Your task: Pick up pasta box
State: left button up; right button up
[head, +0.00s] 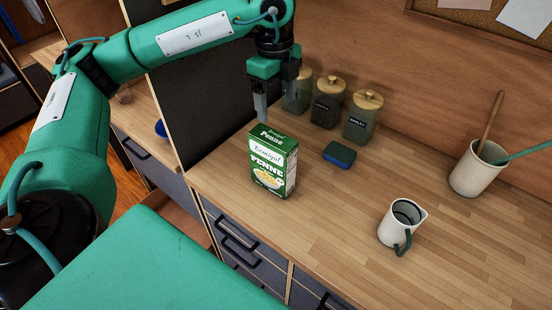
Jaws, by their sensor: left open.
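The pasta box (270,165) is green and white with "Penne" on its front. It stands upright on the wooden counter (340,215), close to the counter's left front part. My left gripper (276,105) hangs above the box with its fingers pointing down. It is open and empty, and its fingertips appear above the box's top, apart from it. My right gripper does not show.
Several lidded jars (361,116) stand behind the box by the wall. A blue sponge (340,154) lies right of the box. A white jug (400,222) and a utensil crock (474,170) stand further right. A dark panel (205,90) rises at the left.

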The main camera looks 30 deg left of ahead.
aim_at(272, 137)
pick_arm(q)
jog(key=shift+n+y, duration=0.3)
jog(key=f, duration=0.2)
jog(key=a+f+p, duration=0.1)
jog(key=f, duration=0.2)
jog(key=f+p, duration=0.1)
jog(key=f, duration=0.1)
jog(key=shift+a+f, duration=0.15)
jog(key=shift+f, duration=0.1)
notch_tip(272, 137, down, 5)
jog(key=p, duration=0.3)
jog(key=shift+w+a, duration=0.1)
jog(key=shift+f, duration=0.35)
grip_shut()
